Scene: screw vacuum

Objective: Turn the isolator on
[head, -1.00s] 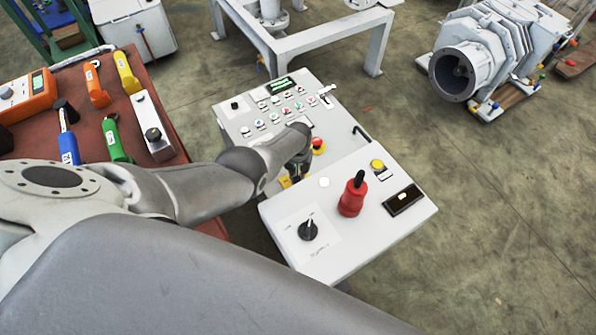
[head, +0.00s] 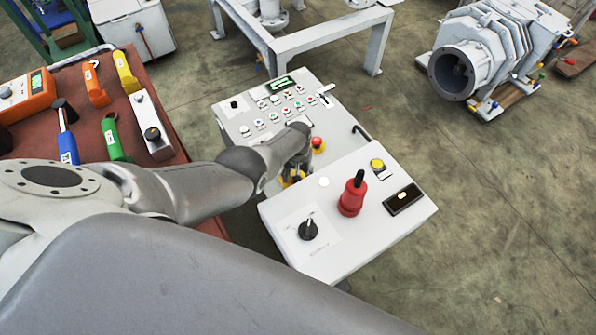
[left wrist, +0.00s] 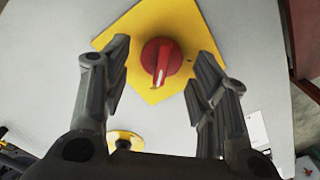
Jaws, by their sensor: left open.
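The isolator is a red rotary knob (left wrist: 161,62) on a yellow square plate (left wrist: 178,18) fixed to the pale panel in the left wrist view. My left gripper (left wrist: 163,66) is open, with one finger on each side of the knob. Gaps show between the fingers and the knob, so it is not clasped. In the head view, my left gripper (head: 296,170) is over the panel's left side and hides the knob. Only bits of yellow plate (head: 285,181) show around it. My right gripper is in neither view.
The white control console (head: 340,240) carries a red emergency button (head: 317,143), a red handle (head: 352,196), a black rotary switch (head: 308,230) and a yellow button (head: 377,164). A red-brown table (head: 85,125) with tools stands to the left.

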